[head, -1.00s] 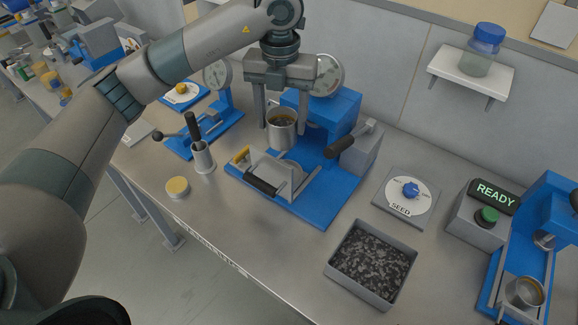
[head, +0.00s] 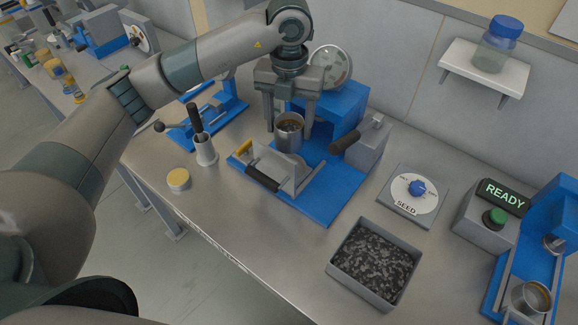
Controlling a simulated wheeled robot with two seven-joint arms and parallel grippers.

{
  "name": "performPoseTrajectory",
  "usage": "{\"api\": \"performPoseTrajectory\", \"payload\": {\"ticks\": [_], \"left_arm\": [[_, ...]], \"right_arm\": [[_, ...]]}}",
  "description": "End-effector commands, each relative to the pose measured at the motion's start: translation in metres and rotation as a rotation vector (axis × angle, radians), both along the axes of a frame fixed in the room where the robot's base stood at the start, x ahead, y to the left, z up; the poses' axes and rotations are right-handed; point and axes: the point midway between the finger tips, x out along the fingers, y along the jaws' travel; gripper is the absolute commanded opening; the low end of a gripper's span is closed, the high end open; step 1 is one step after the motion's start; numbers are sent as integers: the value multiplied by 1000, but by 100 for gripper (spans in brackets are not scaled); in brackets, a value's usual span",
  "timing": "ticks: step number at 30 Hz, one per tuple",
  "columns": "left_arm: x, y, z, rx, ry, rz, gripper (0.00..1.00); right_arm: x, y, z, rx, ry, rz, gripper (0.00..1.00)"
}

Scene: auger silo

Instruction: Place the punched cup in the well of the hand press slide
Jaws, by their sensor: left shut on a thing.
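My left gripper (head: 289,130) is shut on a metal cup (head: 289,139) with dark contents, one finger on each side of it. The cup is upright, over or at the back part of the slide of the blue hand press (head: 330,196). The slide's grey upright plate (head: 272,166) with its black handle (head: 262,179) stands just in front of the cup. The well is hidden by the plate and cup, and I cannot tell whether the cup touches the slide. My right gripper is not in view.
A press lever with a black grip (head: 345,142) is close right of the cup. A metal holder with a black-handled tool (head: 205,152) and a yellow-topped tin (head: 178,180) stand left. A dark-filled tray (head: 372,262), SEED dial (head: 415,190) and READY box (head: 480,225) are right.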

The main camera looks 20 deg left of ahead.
Motion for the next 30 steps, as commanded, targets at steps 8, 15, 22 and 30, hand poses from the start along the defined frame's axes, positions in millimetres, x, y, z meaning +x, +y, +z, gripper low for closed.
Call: {"api": "performPoseTrajectory", "payload": {"ticks": [8, 15, 22, 30], "left_arm": [[-1, 1, -29, 1, 5, 1, 30], [0, 0, -58, 0, 2, 1, 30], [0, 0, -62, 0, 0, 0, 30], [-1, 0, -71, 0, 3, 2, 30]], "right_arm": [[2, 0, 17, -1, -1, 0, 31], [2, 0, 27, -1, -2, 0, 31], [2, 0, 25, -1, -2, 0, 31], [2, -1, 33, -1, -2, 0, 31]]}}
